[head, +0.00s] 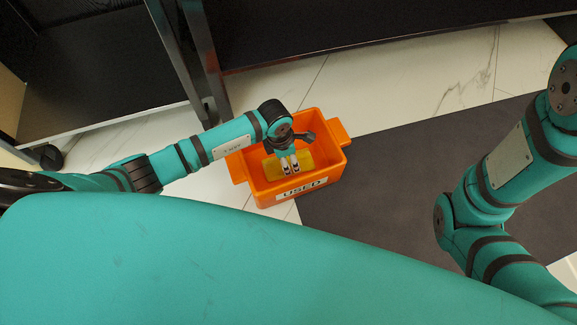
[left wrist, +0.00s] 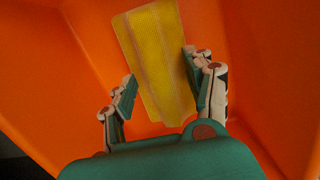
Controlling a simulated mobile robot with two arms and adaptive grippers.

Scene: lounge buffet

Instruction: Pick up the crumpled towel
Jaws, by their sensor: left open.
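A yellow towel (left wrist: 153,55) lies on the floor of an orange bin (head: 262,194) marked "USED". In the left wrist view it looks like a ribbed, folded strip, and its near end is partly hidden by my gripper. In the head view the towel (head: 272,169) shows behind my fingers. My left gripper (head: 290,167) reaches down into the bin. It is open, with one finger on each side of the towel in the left wrist view (left wrist: 160,88). I cannot tell whether the fingers touch it. My right gripper is out of view.
The bin stands on a floor of white marble tiles (head: 470,70) beside a dark mat (head: 380,180). Black furniture (head: 95,70) with metal legs stands close behind and to the left. The bin's walls surround my left gripper.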

